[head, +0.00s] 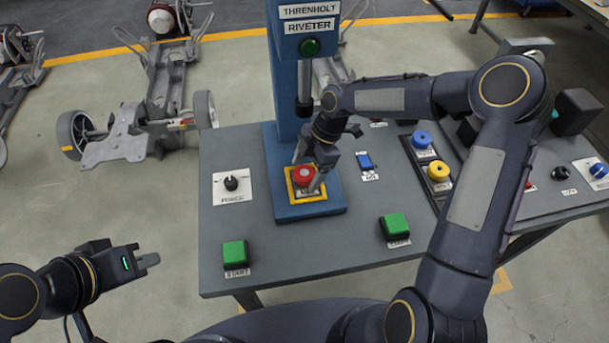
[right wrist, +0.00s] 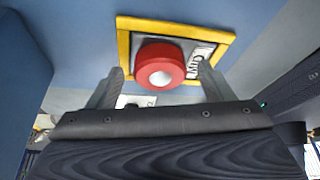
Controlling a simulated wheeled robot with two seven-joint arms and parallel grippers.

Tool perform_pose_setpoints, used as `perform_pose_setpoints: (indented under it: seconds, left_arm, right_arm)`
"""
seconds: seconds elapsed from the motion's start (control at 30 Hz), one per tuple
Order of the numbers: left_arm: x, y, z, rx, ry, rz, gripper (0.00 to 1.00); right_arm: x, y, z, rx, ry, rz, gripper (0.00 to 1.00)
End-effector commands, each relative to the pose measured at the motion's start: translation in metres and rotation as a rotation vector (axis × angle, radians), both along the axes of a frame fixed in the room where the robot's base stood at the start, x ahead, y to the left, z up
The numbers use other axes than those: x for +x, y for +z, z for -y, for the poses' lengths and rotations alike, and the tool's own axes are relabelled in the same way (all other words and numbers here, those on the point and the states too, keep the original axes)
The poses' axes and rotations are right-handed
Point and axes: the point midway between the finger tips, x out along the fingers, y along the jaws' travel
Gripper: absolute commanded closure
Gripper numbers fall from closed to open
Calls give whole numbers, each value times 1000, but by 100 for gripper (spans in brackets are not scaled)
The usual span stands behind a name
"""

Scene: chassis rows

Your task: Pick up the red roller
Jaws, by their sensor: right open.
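The red roller (head: 304,175) sits in a yellow-framed plate (head: 291,194) on the blue base of the riveter. In the right wrist view the red roller (right wrist: 160,68) shows a white centre, and the frame (right wrist: 125,45) surrounds it. My right gripper (head: 308,168) is open at the roller, with one finger on each side of it. In the right wrist view a gap shows between each finger and the roller. My left gripper (head: 142,263) is off the table's left front, away from the roller; its jaw opening is unclear.
The riveter column (head: 289,90) stands just behind the roller. A blue roller (head: 421,140) and a yellow roller (head: 438,171) sit in a dark rack to the right. Green buttons (head: 235,254) (head: 395,227) and a black knob (head: 231,183) are on the grey table (head: 310,250).

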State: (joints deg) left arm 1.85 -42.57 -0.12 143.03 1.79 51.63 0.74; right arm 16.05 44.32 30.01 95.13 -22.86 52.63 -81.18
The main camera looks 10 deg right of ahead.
Motion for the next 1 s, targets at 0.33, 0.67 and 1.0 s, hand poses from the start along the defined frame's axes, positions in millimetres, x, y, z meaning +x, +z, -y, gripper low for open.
perform_pose_setpoints:
  seconds: [0.33,0.67,1.0]
  left_arm:
    - [0,0,0,0,0,0,100]
    - [0,0,0,0,0,0,100]
    - [0,-1,0,0,0,0,100]
  right_arm:
    - [0,-2,-1,0,0,1,40]
    - [0,-1,-1,0,-1,2,79]
    - [1,4,-1,1,-1,3,80]
